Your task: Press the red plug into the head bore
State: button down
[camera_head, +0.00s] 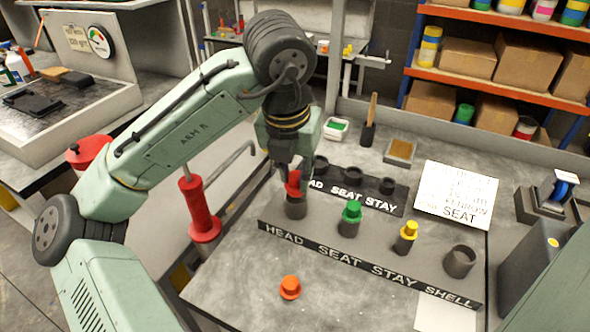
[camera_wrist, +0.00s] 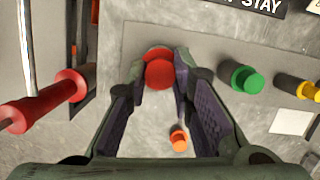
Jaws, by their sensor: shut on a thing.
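The red plug (camera_head: 293,184) is upright at the mouth of the head bore (camera_head: 296,208), the leftmost grey socket on the front rack (camera_head: 372,264). My gripper (camera_head: 287,168) comes down from above and is shut on the red plug. In the wrist view the red plug (camera_wrist: 159,72) sits between my gripper's fingertips (camera_wrist: 160,66). The bore is mostly hidden there, and I cannot tell how deep the plug sits. A green plug (camera_head: 351,212) stands in the seat socket and a yellow plug (camera_head: 409,230) in the stay socket. The shell socket (camera_head: 460,262) is empty.
An orange plug (camera_head: 290,288) lies on the bench in front of the rack. A second rack (camera_head: 368,199) with empty sockets stands close behind. A red cylinder (camera_head: 199,210) with a bent rod is to the left. A white sign (camera_head: 455,190) is at right.

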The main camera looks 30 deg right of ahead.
jog(key=shift+f+b, duration=0.6)
jog(key=shift+f, duration=0.8)
jog(key=c, duration=1.3)
grip_release()
jog(key=v, duration=1.2)
